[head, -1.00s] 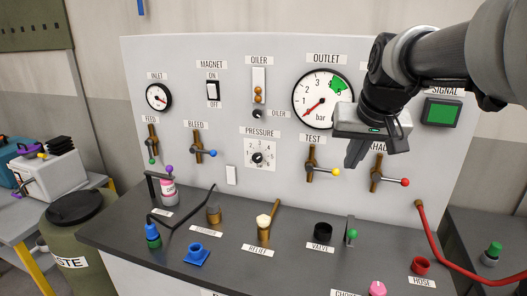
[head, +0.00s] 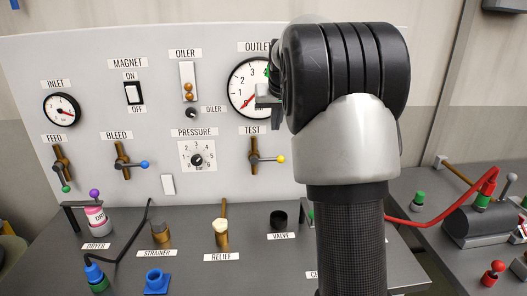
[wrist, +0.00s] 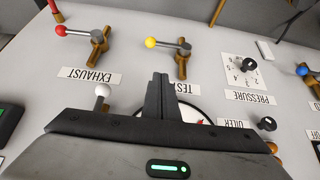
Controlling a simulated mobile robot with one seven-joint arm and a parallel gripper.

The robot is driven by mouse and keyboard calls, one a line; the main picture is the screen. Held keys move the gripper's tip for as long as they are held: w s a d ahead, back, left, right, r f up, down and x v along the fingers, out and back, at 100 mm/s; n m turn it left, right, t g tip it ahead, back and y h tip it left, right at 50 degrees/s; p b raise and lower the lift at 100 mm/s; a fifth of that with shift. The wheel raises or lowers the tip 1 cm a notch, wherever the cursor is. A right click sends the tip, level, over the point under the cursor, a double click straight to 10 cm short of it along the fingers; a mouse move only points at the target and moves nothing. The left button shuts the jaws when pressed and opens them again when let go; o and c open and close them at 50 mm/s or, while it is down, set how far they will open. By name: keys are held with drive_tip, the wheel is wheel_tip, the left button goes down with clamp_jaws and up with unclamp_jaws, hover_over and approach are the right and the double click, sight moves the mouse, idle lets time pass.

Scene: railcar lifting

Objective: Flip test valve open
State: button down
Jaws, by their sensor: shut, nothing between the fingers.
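The test valve is a vertical brass body (head: 254,158) on the grey panel, under the OUTLET gauge. Its silver lever with a yellow ball (head: 281,159) points sideways to the right. In the wrist view, which is upside down, the valve body (wrist: 183,58) and yellow ball (wrist: 151,43) show clearly beside the TEST label (wrist: 187,88). My gripper (wrist: 158,82) is shut and empty, in front of the outlet gauge, apart from the lever in the picture. In the head view my arm hides most of it; only a dark part shows by the gauge.
The exhaust valve (wrist: 100,48) with a red ball is beside the test valve. The bench (head: 190,270) below holds several fittings. A red hose (head: 440,213) runs at the right.

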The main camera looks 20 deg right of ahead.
drive_tip(key=shift+w+d+f, duration=0.15)
drive_tip(key=shift+w, duration=0.2)
drive_tip(key=p, duration=0.1)
hover_over(273, 159)
wheel_tip(273, 159, down, 8)
drive_tip(key=shift+f, duration=0.2)
drive_tip(key=f, duration=0.4)
drive_tip(key=shift+s+a, duration=0.2)
drive_tip(key=shift+s, duration=0.2)
